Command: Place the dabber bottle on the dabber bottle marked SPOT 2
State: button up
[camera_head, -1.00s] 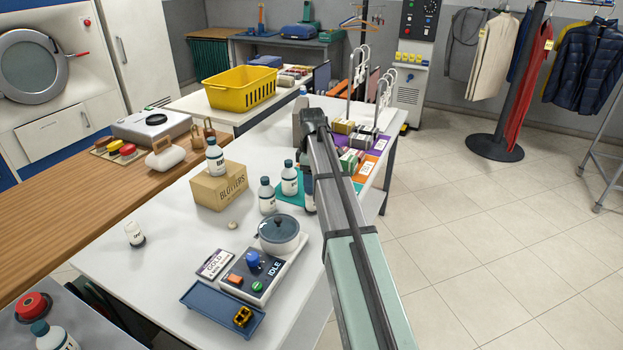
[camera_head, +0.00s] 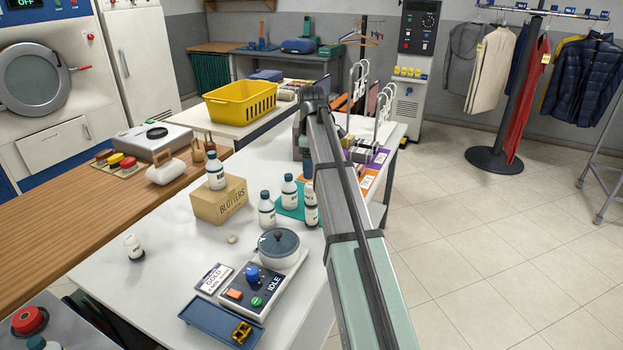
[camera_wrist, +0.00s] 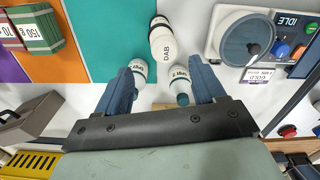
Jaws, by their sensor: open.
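My gripper (camera_wrist: 160,78) is open in the wrist view, with nothing seen held between its blue fingers. Beyond the fingers stands a white bottle marked DAB (camera_wrist: 164,44) with a black end. It seems to be the right-hand bottle (camera_head: 311,214) by the teal mat, which shows a dark band at mid-height. Two SPOT bottles (camera_wrist: 139,76) (camera_wrist: 180,74) stand nearer the fingers; I cannot read their numbers surely. In the head view they appear to be the bottle on the mat (camera_head: 289,193) and the one left of it (camera_head: 266,211). My arm hides the gripper in the head view.
Another bottle (camera_head: 216,172) stands on the BLOTTERS box (camera_head: 220,203). A small bottle (camera_head: 134,248) is near the table's left edge. The IDLE panel with a lidded pot (camera_head: 278,243) is in front.

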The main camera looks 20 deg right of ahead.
jog(key=shift+r, duration=1.4)
